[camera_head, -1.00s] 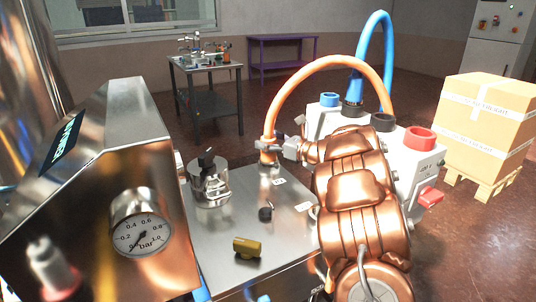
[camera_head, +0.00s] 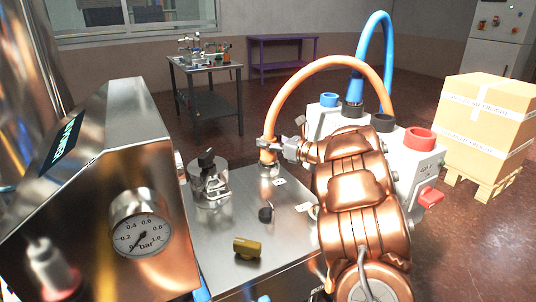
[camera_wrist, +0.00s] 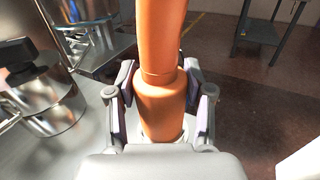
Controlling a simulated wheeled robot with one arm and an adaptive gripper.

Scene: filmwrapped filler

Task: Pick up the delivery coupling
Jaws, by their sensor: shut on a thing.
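The delivery coupling (camera_head: 267,157) is the orange end of the orange hose, standing upright on the steel bench top. It also fills the middle of the wrist view (camera_wrist: 161,105). My gripper (camera_head: 272,146) reaches it from the right, with its fingers on both sides of the orange collar. In the wrist view my gripper (camera_wrist: 160,100) is shut on the coupling. The coupling's lower end stands at a metal fitting (camera_head: 269,171) on the bench; whether it is still seated there I cannot tell.
A steel canister with a black knob (camera_head: 208,180) stands left of the coupling. A brass fitting (camera_head: 247,247) and a small black knob (camera_head: 266,212) are on the bench top (camera_head: 225,235). The orange hose (camera_head: 318,65) arches right to a white unit (camera_head: 408,150).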

